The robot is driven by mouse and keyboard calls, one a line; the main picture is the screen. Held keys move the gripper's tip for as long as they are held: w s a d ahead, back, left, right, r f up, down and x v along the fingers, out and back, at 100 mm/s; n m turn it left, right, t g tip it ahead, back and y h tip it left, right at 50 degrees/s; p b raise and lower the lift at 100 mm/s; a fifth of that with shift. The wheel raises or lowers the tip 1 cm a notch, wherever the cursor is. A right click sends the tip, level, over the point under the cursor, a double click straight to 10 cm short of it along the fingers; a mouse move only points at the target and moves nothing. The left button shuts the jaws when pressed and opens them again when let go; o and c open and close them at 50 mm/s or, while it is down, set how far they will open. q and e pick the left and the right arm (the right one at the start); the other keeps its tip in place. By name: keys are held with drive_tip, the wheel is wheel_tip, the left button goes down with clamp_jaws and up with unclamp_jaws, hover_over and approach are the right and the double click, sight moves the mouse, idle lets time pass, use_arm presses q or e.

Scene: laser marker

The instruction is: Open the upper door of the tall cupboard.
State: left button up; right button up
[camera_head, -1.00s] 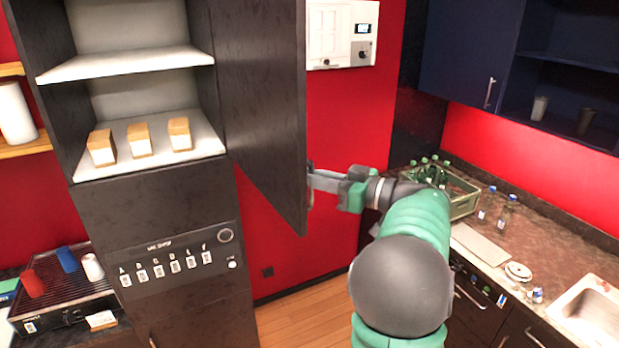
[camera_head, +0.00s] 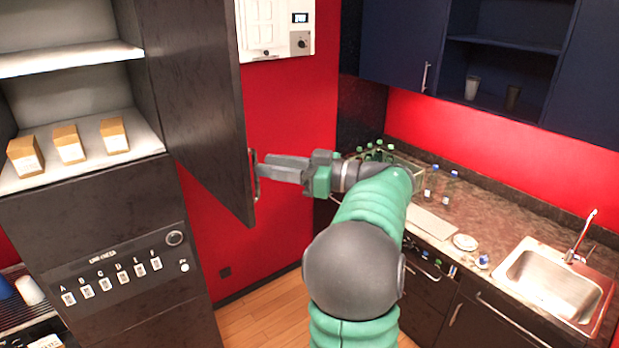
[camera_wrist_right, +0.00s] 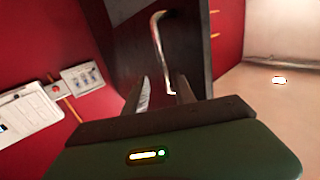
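The tall cupboard (camera_head: 95,225) stands at the left of the head view. Its upper door (camera_head: 200,100) is swung wide open toward the right, so the shelves inside show. The door's metal handle (camera_head: 256,185) is on its outer face near the free edge; it also shows in the wrist view (camera_wrist_right: 158,50). My right gripper (camera_head: 262,165) is beside the handle, fingers pointing at it. In the wrist view its two fingers (camera_wrist_right: 162,85) are apart, with the handle's lower end near the gap between them. Whether they touch the handle is unclear. My left gripper is out of view.
Several small boxes (camera_head: 68,144) stand on the cupboard's lower shelf. A panel with lettered slots (camera_head: 118,273) is below. Wooden floor shows between.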

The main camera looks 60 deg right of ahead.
drive_tip(key=s+d+b, duration=0.2)
drive_tip(key=s+b, duration=0.2)
drive_tip(key=s, duration=0.8)
drive_tip(key=shift+s+b, duration=0.3)
drive_tip(key=shift+f, duration=0.1)
